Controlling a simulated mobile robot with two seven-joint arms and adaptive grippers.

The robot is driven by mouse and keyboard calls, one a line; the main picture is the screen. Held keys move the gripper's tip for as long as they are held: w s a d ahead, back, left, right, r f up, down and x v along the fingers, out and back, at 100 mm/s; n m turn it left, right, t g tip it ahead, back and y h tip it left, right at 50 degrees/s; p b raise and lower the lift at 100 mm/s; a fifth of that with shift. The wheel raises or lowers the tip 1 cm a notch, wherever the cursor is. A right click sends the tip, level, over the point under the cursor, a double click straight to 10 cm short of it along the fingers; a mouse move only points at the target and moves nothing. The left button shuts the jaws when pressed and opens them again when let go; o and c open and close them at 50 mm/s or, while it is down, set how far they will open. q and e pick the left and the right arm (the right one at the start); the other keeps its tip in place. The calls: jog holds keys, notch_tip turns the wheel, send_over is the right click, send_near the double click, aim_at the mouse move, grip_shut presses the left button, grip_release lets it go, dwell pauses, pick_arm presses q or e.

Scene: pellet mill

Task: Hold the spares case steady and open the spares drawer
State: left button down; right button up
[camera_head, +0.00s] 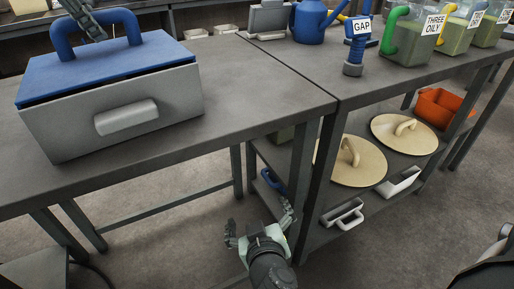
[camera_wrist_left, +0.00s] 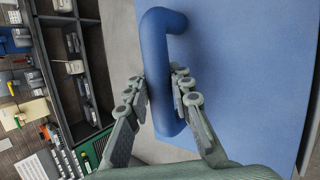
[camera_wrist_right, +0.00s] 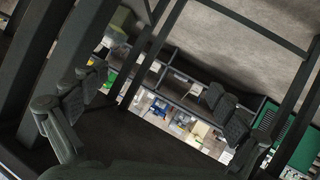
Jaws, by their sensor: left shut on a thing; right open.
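The spares case (camera_head: 185,62) is a blue-topped box on the left table, with a blue arched handle on top. Its grey drawer (camera_head: 70,122) faces the front and looks shut, with a light grey bar handle (camera_head: 126,117). My left gripper (camera_head: 82,14) is at the top handle, partly cut off by the frame edge. In the left wrist view its fingers are shut around the blue handle (camera_wrist_left: 160,70). My right gripper (camera_head: 259,222) is open and empty, low in front of the table and to the right of the drawer. The case is not recognisable in the right wrist view.
The table top (camera_head: 255,90) right of the case is clear. A second table holds a blue watering can (camera_head: 310,22), a GAP-labelled stand (camera_head: 354,50) and labelled pellet containers (camera_head: 415,42). Its lower shelf holds round beige lids (camera_head: 405,135) and an orange bin (camera_head: 440,108). Table legs stand near my right gripper.

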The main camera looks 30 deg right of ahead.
dwell(0.3)
jog(key=n+t+y, duration=0.1)
jog(key=t+y, duration=0.6)
jog(key=t, duration=0.4)
send_near(130, 125)
jog(key=x, duration=1.1)
jog(key=shift+w, duration=0.2)
